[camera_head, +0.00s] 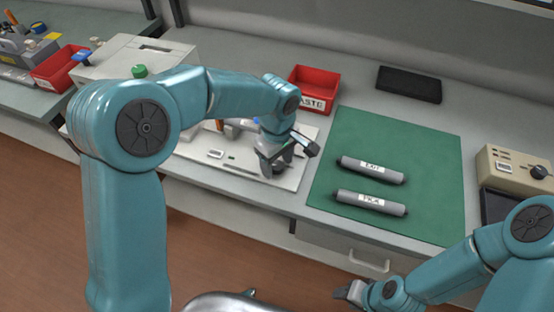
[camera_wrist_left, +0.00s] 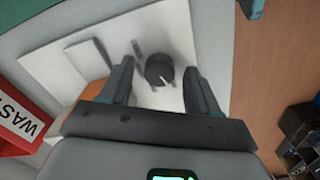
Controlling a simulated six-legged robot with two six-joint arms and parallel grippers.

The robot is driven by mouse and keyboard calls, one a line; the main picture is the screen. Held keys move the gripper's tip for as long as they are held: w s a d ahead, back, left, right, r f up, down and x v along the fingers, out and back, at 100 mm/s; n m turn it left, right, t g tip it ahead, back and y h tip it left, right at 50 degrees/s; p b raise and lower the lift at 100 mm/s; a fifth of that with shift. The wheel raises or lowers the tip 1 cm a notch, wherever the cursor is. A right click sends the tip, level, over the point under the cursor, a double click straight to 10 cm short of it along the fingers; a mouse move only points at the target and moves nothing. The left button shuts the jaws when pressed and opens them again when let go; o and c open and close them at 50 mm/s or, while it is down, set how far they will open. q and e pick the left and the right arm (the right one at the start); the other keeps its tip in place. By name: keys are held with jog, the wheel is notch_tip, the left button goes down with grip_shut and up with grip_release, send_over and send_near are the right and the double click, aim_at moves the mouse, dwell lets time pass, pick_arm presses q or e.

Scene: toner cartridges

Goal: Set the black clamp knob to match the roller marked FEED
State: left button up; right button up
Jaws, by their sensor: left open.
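The black clamp knob (camera_wrist_left: 159,70) with a pale pointer line shows in the left wrist view on a white plate (camera_wrist_left: 107,28). My left gripper (camera_wrist_left: 160,76) is open, with one finger on each side of the knob and gaps between. In the head view my left gripper (camera_head: 276,164) is over the white plate (camera_head: 232,171) and hides the knob. Two grey rollers lie on the green mat, the upper roller (camera_head: 350,163) and the lower roller (camera_head: 348,194). Their white labels are too small to read surely. My right gripper (camera_head: 350,293) is low at the front; its jaws are unclear.
A red bin (camera_head: 312,77), its label partly hidden, stands behind the plate. A black tray (camera_head: 409,84) lies at the back. A beige box with a dark knob (camera_head: 516,165) stands right of the green mat (camera_head: 400,135). The mat is otherwise clear.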

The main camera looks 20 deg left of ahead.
pick_arm(q)
jog(key=shift+w, duration=0.1)
jog(key=shift+c, duration=0.2)
jog(key=c, duration=1)
jog(key=m, duration=0.5)
jog(key=shift+m, duration=0.3)
jog(key=m, duration=0.5)
jog(key=m+p, duration=0.1)
jog(key=m, duration=0.5)
jog(key=shift+r, duration=0.1)
jog(key=m+p, duration=0.1)
jog(key=m, duration=0.3)
jog(key=shift+m, duration=0.7)
